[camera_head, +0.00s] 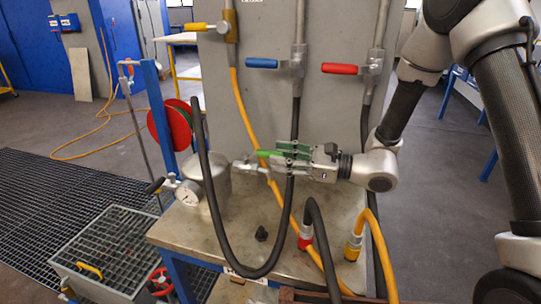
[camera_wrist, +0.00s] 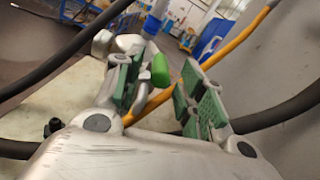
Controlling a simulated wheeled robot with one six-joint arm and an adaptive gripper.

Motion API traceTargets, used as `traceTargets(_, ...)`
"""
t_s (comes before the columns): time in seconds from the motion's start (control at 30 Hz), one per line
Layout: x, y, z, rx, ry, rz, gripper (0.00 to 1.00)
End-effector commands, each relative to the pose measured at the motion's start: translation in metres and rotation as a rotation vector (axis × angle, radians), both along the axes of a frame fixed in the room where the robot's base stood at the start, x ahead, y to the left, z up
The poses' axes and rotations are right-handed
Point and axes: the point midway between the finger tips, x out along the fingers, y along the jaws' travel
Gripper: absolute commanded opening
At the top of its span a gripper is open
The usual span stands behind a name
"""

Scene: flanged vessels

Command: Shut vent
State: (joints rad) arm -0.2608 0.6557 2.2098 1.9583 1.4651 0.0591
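A small valve with a green handle (camera_wrist: 160,70), which I take as the vent, shows between my fingers in the wrist view. The green handle also shows in the head view (camera_head: 266,153), just left of my fingertips. The silver vessel (camera_head: 217,172) stands left of it on the metal bench. My gripper (camera_head: 282,157) points left at the handle. In the wrist view my gripper (camera_wrist: 166,88) is open, its green pads apart, with the handle nearer the left pad. I cannot tell whether a pad touches it. Part of the valve body is hidden behind the left finger.
A grey panel (camera_head: 325,110) carries yellow (camera_head: 195,27), blue (camera_head: 262,63) and red (camera_head: 340,69) valve handles. A black hose (camera_head: 216,215) loops in front of the vessel. Yellow hoses (camera_head: 243,115) run down nearby. A pressure gauge (camera_head: 188,193) is at left.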

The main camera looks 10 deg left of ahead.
Motion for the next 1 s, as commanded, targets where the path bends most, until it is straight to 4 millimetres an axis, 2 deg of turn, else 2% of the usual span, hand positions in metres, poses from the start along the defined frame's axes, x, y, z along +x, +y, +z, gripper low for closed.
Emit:
traceTargets(0.1,0.002,0.019,0.000,0.000,0.000,0.003,0.40)
traceTargets(0.23,0.004,0.031,0.000,-0.001,-0.001,0.002,0.40)
traceTargets(0.53,0.005,0.034,0.000,-0.001,0.000,0.000,0.40)
traceTargets(0.57,0.005,0.035,0.000,-0.001,0.000,0.000,0.38)
traceTargets(0.77,0.005,0.034,0.000,-0.001,0.000,0.001,0.01)
traceTargets(1.0,0.005,0.034,0.000,-0.001,-0.001,0.009,0.00)
